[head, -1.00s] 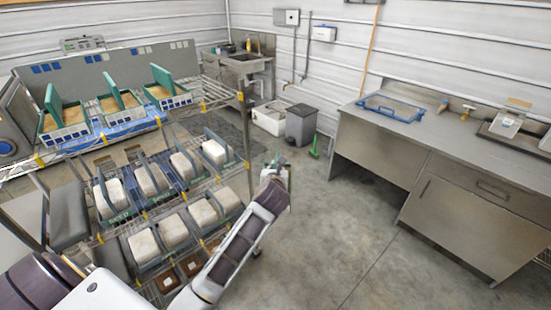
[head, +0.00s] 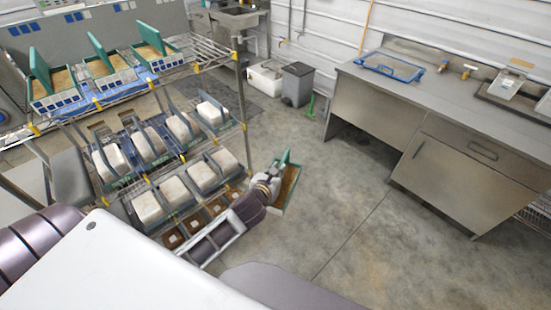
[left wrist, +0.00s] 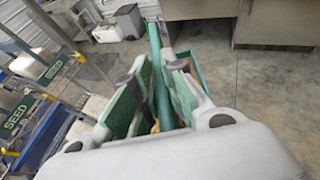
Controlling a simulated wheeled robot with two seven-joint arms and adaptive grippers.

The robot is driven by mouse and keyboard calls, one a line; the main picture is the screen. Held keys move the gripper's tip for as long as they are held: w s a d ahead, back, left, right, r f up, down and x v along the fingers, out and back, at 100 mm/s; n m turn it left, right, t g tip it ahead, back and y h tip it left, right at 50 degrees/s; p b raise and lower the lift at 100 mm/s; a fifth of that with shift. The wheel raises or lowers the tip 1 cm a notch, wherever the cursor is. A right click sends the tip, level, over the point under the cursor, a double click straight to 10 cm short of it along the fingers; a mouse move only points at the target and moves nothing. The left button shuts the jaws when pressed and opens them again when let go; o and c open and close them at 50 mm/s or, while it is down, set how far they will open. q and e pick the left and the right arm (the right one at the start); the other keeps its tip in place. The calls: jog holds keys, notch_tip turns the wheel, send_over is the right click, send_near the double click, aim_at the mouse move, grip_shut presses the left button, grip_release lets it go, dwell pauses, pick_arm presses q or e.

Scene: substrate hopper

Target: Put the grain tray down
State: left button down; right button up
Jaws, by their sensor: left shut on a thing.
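The grain tray (head: 291,194) is a green box with an upright green lid or panel and brown grain inside. In the head view it hangs in the air beside the right end of the wire rack, above the floor. My left gripper (head: 272,179) is shut on its rack-side edge. In the left wrist view, both fingers of the left gripper (left wrist: 157,88) close on a green wall of the tray (left wrist: 158,60), and the hand hides most of the tray. My right gripper is not in view.
A wire rack (head: 243,98) at left holds several open green grain trays (head: 55,88) on top and white blocks (head: 146,206) below. A steel counter (head: 445,110) at right carries a blue-framed tray (head: 392,66) and has bare surface. A grey bin (head: 297,85) stands behind; the middle floor is clear.

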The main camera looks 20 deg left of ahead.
pick_arm(q)
jog(key=shift+s+d+f+m+h, duration=0.15)
jog(key=shift+s+d+f+h, duration=0.2)
jog(key=shift+s, duration=0.3)
jog(key=shift+s+d+f+m+h, duration=0.1)
jog(key=shift+s+d+m+h, duration=0.05)
jog(key=shift+s+d, duration=0.4)
jog(key=shift+a, duration=0.1)
jog(key=shift+s, duration=0.1)
